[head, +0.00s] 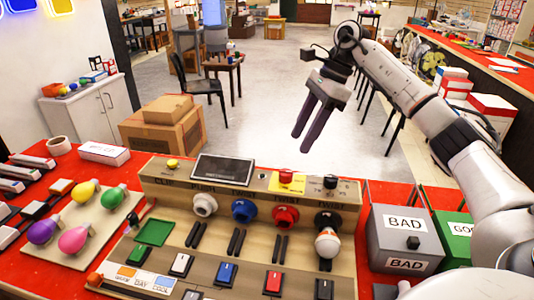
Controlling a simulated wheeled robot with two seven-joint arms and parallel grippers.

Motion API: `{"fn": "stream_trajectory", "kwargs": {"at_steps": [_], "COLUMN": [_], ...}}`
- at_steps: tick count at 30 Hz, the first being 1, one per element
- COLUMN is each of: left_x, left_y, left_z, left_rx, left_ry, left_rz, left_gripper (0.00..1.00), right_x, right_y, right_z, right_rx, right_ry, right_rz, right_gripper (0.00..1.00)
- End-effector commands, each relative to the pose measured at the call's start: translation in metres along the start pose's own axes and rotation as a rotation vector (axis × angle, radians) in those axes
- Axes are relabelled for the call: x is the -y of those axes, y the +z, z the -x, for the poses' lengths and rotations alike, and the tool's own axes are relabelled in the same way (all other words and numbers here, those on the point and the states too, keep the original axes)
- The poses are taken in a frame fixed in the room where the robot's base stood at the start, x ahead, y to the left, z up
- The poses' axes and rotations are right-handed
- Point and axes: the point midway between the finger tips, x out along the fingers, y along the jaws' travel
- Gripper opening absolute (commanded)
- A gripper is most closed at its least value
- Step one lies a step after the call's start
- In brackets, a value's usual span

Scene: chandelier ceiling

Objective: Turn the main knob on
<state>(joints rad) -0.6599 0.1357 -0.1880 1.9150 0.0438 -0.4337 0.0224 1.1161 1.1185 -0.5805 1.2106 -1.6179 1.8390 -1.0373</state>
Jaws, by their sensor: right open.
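A tan control panel (162,185) stands on the red table in the head view. A small black knob (330,182) sits at the right end of its raised back ledge, and a red button on a yellow base (286,177) is to its left. The lettering by the knob is too small to read. My right gripper (304,141) is in the air beyond the panel's back edge, fingers pointing down, open and empty, apart from the knob. My left gripper is not in view.
Several coloured sockets, one with a white bulb (327,243), line the panel front. A grey BAD box (385,240) and a green box (457,247) stand right of it. Coloured bulbs lie on a board (40,250) at left. Cardboard boxes (165,128) stand behind.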

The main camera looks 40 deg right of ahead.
Motion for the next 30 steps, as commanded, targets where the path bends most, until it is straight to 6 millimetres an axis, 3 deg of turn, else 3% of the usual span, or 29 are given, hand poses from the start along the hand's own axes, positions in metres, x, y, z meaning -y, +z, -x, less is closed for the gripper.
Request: {"fn": "stream_trajectory", "kwargs": {"at_steps": [6,15,21,30], "left_x": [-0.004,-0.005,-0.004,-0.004], "left_y": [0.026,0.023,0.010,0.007], "left_z": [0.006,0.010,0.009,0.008], "left_rx": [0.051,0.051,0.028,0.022], "left_ry": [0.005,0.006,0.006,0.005], "left_rz": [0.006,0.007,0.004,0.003], "left_gripper": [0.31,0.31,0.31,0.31], "right_x": [-0.001,-0.001,0.000,0.000], "right_y": [0.000,0.001,0.001,0.000], "right_z": [-0.033,-0.084,-0.098,-0.100], "right_rx": [-0.002,0.000,0.001,0.001], "right_ry": [0.005,0.003,0.001,0.000], "right_rz": [0.000,0.000,0.000,0.000], "right_gripper": [0.46,0.46,0.46,0.43]}}
